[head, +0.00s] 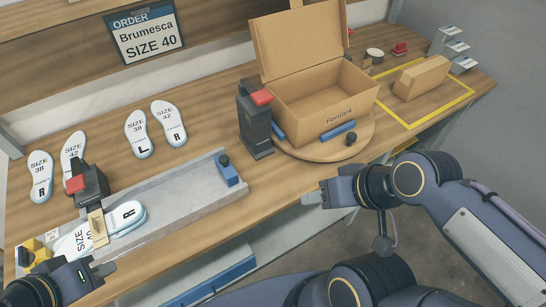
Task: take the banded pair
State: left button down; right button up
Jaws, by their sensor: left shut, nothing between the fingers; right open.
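The banded pair (127,217) is a stack of white insoles with blue-grey edges, marked R and SIZE 40, with a tan band (97,228) around its middle. It lies in the left part of the grey metal tray (190,211), beside a black post with a red top (88,184). My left gripper (102,267) is shut and empty, just in front of the tray and below the pair in the picture, apart from the band. My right gripper (314,196) is open and empty, off the table's front edge, below the turntable.
An open cardboard box marked Fenlark (338,118) stands on a round wooden turntable (322,149), with a black, red-topped post (255,120) beside it. Loose insoles (141,134) lie behind the tray. A closed carton (422,77) sits inside a yellow outline. An order sign (145,34) reads Brumesca SIZE 40.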

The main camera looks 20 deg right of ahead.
aim_at(97, 226)
jog(key=z, duration=0.15)
jog(key=j+u, duration=0.25)
jog(key=u, duration=0.25)
jog(key=j+u, duration=0.25)
jog(key=u, duration=0.25)
jog(key=i+j, duration=0.1)
jog(key=j, duration=0.35)
jog(key=i+j, duration=0.1)
jog(key=j, duration=0.3)
jog(key=i+j, duration=0.1)
jog(key=j, duration=0.35)
jog(key=z, duration=0.05)
